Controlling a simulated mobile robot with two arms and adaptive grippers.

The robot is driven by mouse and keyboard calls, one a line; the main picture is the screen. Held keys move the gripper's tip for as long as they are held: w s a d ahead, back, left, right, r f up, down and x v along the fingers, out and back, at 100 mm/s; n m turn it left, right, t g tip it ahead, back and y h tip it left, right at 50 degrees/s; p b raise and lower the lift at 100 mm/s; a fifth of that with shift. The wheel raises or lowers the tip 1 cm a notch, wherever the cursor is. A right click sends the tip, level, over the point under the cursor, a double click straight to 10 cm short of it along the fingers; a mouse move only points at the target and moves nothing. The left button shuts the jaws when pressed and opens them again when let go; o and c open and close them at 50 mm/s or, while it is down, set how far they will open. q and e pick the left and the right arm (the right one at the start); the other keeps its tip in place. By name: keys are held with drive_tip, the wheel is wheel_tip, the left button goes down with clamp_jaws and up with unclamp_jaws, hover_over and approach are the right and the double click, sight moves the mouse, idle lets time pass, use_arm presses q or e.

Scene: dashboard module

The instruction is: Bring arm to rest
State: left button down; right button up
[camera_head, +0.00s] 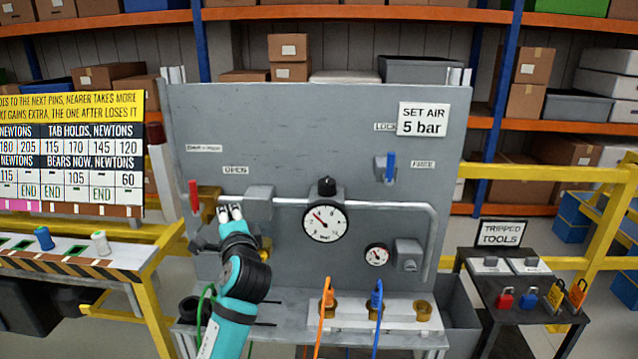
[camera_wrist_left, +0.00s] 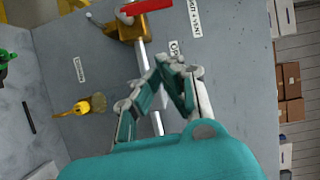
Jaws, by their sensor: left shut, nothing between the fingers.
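My left gripper (camera_head: 231,212) is in front of the grey panel (camera_head: 300,120), just below the pipe and to the right of the red lever (camera_head: 194,196). In the left wrist view its fingers (camera_wrist_left: 170,68) meet at the tips, shut, with nothing between them. The red lever (camera_wrist_left: 146,6) shows there at the top, beyond the fingertips, on a brass valve body (camera_wrist_left: 130,27). The pipe (camera_wrist_left: 146,70) runs behind the fingers; I cannot tell whether they touch it. My left arm comes up from the bottom of the head view. My right gripper is not in view.
The panel carries a large gauge (camera_head: 325,222), a small gauge (camera_head: 376,257) and a blue lever (camera_head: 390,167). Orange and blue hoses rise to fittings below. A dark table (camera_head: 500,278) with padlocks stands at right, a pegged bench (camera_head: 80,255) at left. Yellow rails flank the panel.

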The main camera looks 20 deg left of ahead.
use_arm(q)
drive_tip(key=s+d+f+n+g+h, duration=0.2)
drive_tip(key=s+d+f+h, duration=0.15)
drive_tip(key=s+f, duration=0.45)
drive_tip(key=s+d+f+n+g+h, duration=0.15)
drive_tip(key=s+d+f, duration=0.3)
drive_tip(key=f, duration=0.75)
drive_tip(key=s+d+f+n+g+h, duration=0.1)
drive_tip(key=s+d+f+g+h, duration=0.2)
drive_tip(key=s, duration=0.5)
drive_tip(key=s+d+f+n+g+h, duration=0.15)
drive_tip(key=s+d+f, duration=0.25)
drive_tip(key=s, duration=0.4)
drive_tip(key=s+d+f+n+g+h, duration=0.2)
drive_tip(key=s+d+f, duration=0.15)
drive_tip(key=s, duration=0.45)
wheel_tip(320, 180, down, 24)
drive_tip(key=g, duration=0.1)
drive_tip(key=s+a+f+g, duration=0.1)
drive_tip(key=s+a+f, duration=0.1)
drive_tip(key=s+f, duration=0.6)
drive_tip(key=s+a+f, duration=0.1)
drive_tip(key=s+f, duration=0.8)
drive_tip(key=f, duration=0.1)
drive_tip(key=shift+s+a+f+m+g, duration=0.2)
drive_tip(key=shift+a+m+g, duration=0.1)
drive_tip(key=shift+a+g, duration=0.1)
